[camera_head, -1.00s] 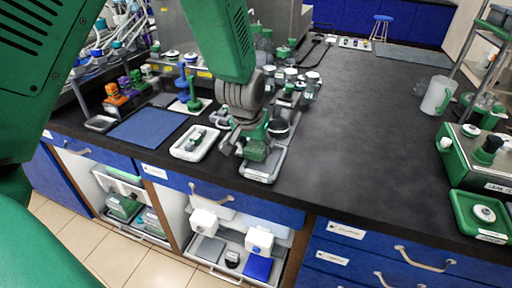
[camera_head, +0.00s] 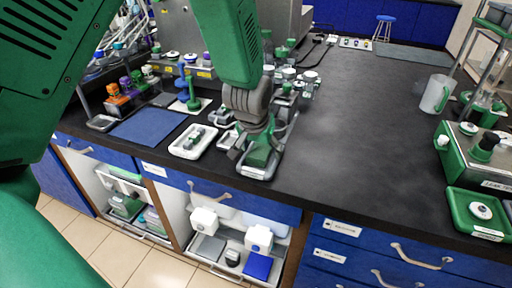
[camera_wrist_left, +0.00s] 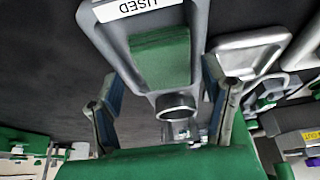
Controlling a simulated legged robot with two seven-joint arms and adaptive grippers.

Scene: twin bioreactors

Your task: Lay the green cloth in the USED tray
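The green cloth (camera_head: 259,156) is a folded block lying inside the grey USED tray (camera_head: 254,173) near the bench's front edge. In the left wrist view the cloth (camera_wrist_left: 160,58) lies flat on the floor of the tray, whose rim (camera_wrist_left: 97,30) bears the USED label. My left gripper (camera_head: 257,148) is just above the tray. Its fingers are spread wide in the left wrist view (camera_wrist_left: 162,75), with the cloth between and beyond them, apparently not gripped. My right gripper is not in view.
A round grey cup (camera_wrist_left: 176,106) is at the tray's end. A white tray with small parts (camera_head: 193,142) and a blue mat (camera_head: 148,127) are to the left. Bottles (camera_head: 305,82) stand behind the gripper. The bench (camera_head: 365,130) to the right is clear.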

